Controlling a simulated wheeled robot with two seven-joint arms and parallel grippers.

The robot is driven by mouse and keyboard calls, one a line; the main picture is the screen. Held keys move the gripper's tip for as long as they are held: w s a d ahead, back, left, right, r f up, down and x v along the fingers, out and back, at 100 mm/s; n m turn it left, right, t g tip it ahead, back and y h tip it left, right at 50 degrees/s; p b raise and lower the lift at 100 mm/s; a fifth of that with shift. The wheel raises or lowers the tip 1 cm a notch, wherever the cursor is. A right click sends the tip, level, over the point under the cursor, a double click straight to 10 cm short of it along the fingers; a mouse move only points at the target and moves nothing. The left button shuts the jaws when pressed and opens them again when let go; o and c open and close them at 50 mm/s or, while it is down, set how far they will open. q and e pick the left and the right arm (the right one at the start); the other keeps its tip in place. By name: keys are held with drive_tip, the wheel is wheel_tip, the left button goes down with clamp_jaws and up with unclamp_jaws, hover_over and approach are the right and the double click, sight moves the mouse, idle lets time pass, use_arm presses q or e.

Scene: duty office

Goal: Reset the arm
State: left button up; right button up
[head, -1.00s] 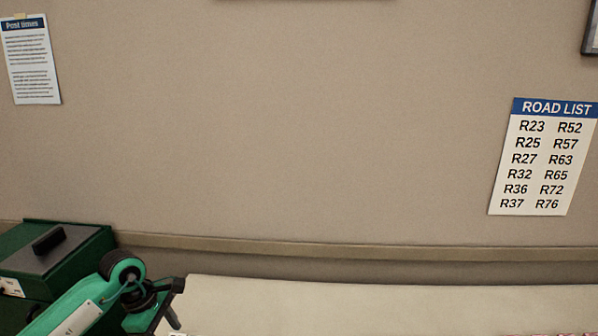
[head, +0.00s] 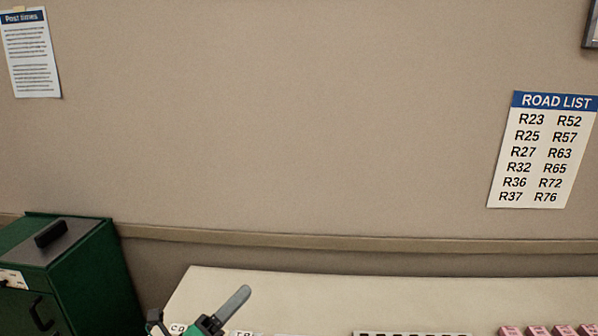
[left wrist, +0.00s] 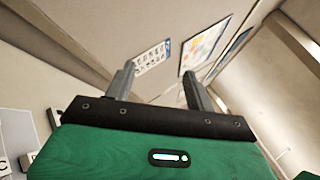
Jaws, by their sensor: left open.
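My left gripper (head: 197,310) shows at the bottom edge of the head view, in front of the far part of a pale table. It is open, with its two fingers apart. In the left wrist view the gripper (left wrist: 158,85) has nothing between its fingers, which point up toward the wall. Most of my left arm is out of the head view. My right gripper is in neither view.
A green cabinet (head: 90,262) with a black handle on top stands left of the table (head: 330,290). Pink blocks (head: 562,330) and a dark slotted strip (head: 412,334) lie at the bottom right. A road list (head: 543,150) and post times sheet (head: 30,55) hang on the wall.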

use_arm(q)
drive_tip(key=s+a+f+n+y, duration=0.3)
drive_tip(key=a+f+n+y, duration=0.4)
drive_tip(key=n, duration=0.5)
drive_tip(key=s+a+f+n+y, duration=0.2)
drive_tip(key=a+f+n+y, duration=0.4)
drive_tip(key=n+y, duration=0.5)
drive_tip(key=s+d+f+n+g+h, duration=0.1)
drive_tip(key=s+f+n+g, duration=0.5)
drive_tip(key=s, duration=0.5)
drive_tip(key=s+d+f+n+g+h, duration=0.1)
drive_tip(key=s+f+n+g, duration=0.2)
drive_tip(key=s+f+g, duration=0.65)
wheel_tip(320, 180, down, 34)
drive_tip(key=s+t+b, duration=0.2)
drive_tip(key=s+b, duration=0.1)
drive_tip(key=s+a+f+g+b, duration=0.1)
drive_tip(key=s+a+f+b, duration=0.1)
drive_tip(key=s+f, duration=1.6)
wheel_tip(320, 180, down, 3)
drive_tip(key=shift+s+a+r+m, duration=0.15)
drive_tip(key=shift+a+m, duration=0.15)
drive_tip(key=shift+a, duration=0.6)
